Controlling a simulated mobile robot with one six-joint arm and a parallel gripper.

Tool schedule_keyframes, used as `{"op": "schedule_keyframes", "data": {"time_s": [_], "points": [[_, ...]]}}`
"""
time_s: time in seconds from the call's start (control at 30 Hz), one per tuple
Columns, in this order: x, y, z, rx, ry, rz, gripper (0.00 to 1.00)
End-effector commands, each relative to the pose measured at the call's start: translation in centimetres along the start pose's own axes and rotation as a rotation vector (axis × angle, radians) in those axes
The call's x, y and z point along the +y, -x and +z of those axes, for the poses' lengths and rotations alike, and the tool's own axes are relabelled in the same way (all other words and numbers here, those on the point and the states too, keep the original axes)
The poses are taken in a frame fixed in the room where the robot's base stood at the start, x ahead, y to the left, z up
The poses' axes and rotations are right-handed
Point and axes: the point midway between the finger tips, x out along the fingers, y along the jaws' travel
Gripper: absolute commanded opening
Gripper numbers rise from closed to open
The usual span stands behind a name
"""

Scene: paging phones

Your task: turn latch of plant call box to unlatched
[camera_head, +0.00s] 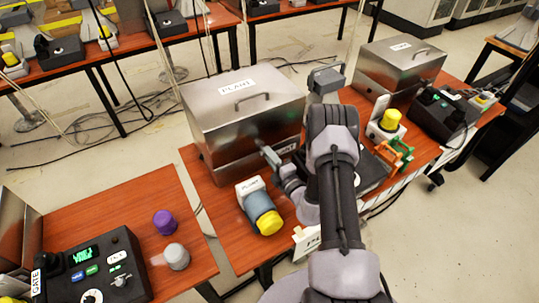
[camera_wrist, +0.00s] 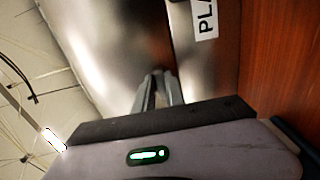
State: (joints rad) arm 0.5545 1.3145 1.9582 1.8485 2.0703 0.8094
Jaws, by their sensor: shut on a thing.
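The plant call box (camera_head: 235,125) is a brushed-metal box with a PLANT label and a handle on its lid. It stands on the middle wooden table, and its lid looks closed. My gripper (camera_head: 266,152) is at the front face of the box, near the seam between lid and body. In the wrist view the metal face (camera_wrist: 105,50) fills the centre, with a partly seen PLANT label (camera_wrist: 205,18) to the right. My gripper's fingers (camera_wrist: 158,80) are together against the face, shut on the latch, which they hide. I cannot tell how far the latch is turned.
Another metal box (camera_head: 400,72) and a yellow-topped device (camera_head: 386,122) are at the right.

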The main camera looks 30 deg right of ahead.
Motion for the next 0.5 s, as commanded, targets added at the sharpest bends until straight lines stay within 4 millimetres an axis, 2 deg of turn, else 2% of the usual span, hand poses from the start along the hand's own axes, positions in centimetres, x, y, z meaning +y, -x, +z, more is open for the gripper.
{"op": "schedule_keyframes", "data": {"time_s": [0.37,0.4,0.47,0.5], "points": [[-0.07,0.05,-0.03,0.000,-0.005,-0.002,0.00],[-0.08,0.05,-0.03,0.000,-0.005,-0.002,0.22],[-0.07,0.05,-0.03,0.000,-0.005,-0.001,0.34],[-0.06,0.04,-0.02,0.000,-0.005,-0.001,0.36]]}}
